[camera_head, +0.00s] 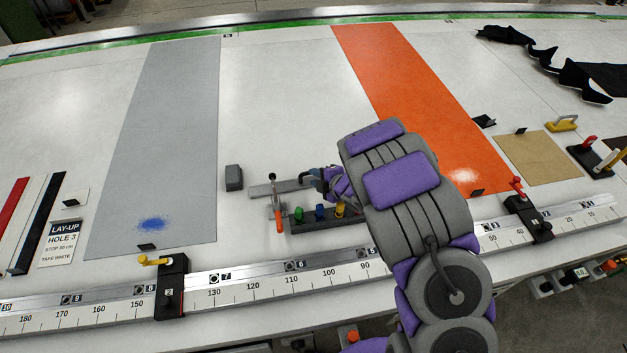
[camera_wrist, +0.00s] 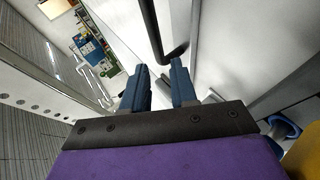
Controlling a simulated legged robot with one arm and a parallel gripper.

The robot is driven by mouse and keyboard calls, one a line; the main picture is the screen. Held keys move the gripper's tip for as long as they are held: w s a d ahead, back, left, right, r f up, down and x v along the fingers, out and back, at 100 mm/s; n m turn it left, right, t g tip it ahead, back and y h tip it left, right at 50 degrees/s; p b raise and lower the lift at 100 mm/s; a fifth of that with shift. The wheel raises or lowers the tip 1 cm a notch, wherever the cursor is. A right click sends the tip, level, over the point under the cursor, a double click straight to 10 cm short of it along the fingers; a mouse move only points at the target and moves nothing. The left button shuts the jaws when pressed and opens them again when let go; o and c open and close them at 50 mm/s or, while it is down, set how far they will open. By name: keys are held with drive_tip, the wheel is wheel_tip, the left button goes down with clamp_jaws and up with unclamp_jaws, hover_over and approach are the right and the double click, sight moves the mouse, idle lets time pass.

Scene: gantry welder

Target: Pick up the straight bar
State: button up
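A straight grey bar (camera_head: 262,189) lies on the white table in the middle of the head view. A clamp with an orange handle (camera_head: 279,222) stands across it. My gripper (camera_head: 314,174) is at the bar's right end, largely hidden by my arm. In the wrist view my two blue fingers (camera_wrist: 160,92) are apart with a visible gap between them. A dark bar-like shape (camera_wrist: 150,25) runs down towards the gap, with a curved dark part beside it. I cannot tell whether it is the grey bar, and I see nothing held.
A dark block with green, blue and yellow knobs (camera_head: 320,215) sits just in front of the bar. A small grey block (camera_head: 234,178) is to its left. A ruler rail (camera_head: 290,280) runs along the front. Grey (camera_head: 165,140) and orange (camera_head: 425,90) strips lie either side.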

drive_tip(key=shift+w+a+f, duration=0.2)
drive_tip(key=shift+w+f, duration=0.15)
drive_tip(key=shift+f, duration=0.05)
drive_tip(key=shift+w+d, duration=0.2)
drive_tip(key=shift+d, duration=0.05)
drive_tip(key=shift+w+d, duration=0.15)
drive_tip(key=shift+d, duration=0.9)
drive_tip(key=shift+w+d, duration=0.2)
drive_tip(key=w+a+f, duration=0.2)
drive_tip(key=a, duration=0.1)
drive_tip(key=w+a+f, duration=0.1)
drive_tip(key=a, duration=0.1)
drive_tip(key=shift+a+b, duration=0.2)
drive_tip(key=shift+b, duration=0.1)
drive_tip(key=shift+d+r, duration=0.1)
drive_tip(key=shift+d, duration=0.8)
drive_tip(key=shift+c, duration=0.4)
drive_tip(key=shift+d+r, duration=0.1)
drive_tip(key=shift+d, duration=0.35)
drive_tip(key=c, duration=0.3)
clamp_jaws()
drive_tip(key=shift+a, duration=1)
